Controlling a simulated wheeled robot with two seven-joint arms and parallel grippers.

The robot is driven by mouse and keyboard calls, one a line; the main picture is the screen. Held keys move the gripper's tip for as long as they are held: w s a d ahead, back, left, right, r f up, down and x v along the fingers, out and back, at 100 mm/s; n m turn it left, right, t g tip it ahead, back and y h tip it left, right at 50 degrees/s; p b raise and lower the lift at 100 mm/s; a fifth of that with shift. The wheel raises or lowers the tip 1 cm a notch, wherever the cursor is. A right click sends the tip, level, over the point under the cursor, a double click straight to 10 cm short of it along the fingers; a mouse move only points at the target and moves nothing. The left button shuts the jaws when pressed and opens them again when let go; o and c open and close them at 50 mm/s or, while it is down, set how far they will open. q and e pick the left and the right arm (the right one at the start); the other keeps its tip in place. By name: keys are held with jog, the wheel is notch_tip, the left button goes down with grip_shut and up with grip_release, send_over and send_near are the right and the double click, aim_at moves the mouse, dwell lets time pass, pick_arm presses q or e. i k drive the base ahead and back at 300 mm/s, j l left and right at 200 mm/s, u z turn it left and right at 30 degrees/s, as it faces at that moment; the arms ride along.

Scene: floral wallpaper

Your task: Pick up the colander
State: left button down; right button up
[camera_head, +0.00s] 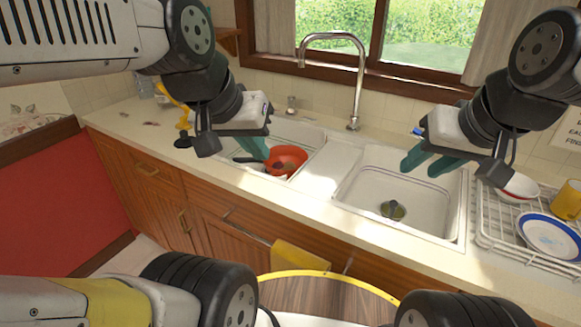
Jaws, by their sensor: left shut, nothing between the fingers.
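A round orange-red vessel (289,156), which looks like the colander, sits in the left sink basin (306,139). Something dark lies in it, too small to make out. My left gripper (262,155) is shut and empty, with its teal fingers just left of the vessel in the picture and overlapping the basin. Whether it touches the rim cannot be told. My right gripper (419,170) is open and empty above the right basin (366,196), with its two teal fingers apart.
A tall curved faucet (360,70) stands behind the basins. A white dish rack (490,225) at the right holds a blue-rimmed plate (550,236), a red-and-white bowl (520,187) and a yellow cup (567,200). The counter front edge and a yellow cloth (300,260) lie nearer.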

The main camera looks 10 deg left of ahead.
aim_at(284, 154)
jog(key=k+z, duration=0.2)
jog(key=z, duration=0.25)
jog(key=k+l+z, duration=0.1)
jog(key=k+z, duration=0.15)
jog(key=z, duration=0.2)
jog(key=j+z, duration=0.2)
jog(key=j, duration=0.75)
jog(key=j+z, duration=0.2)
jog(key=j, duration=0.8)
jog(key=k+j, duration=0.1)
jog(key=j, duration=1.25)
jog(key=k+j, duration=0.15)
jog(key=j, duration=0.55)
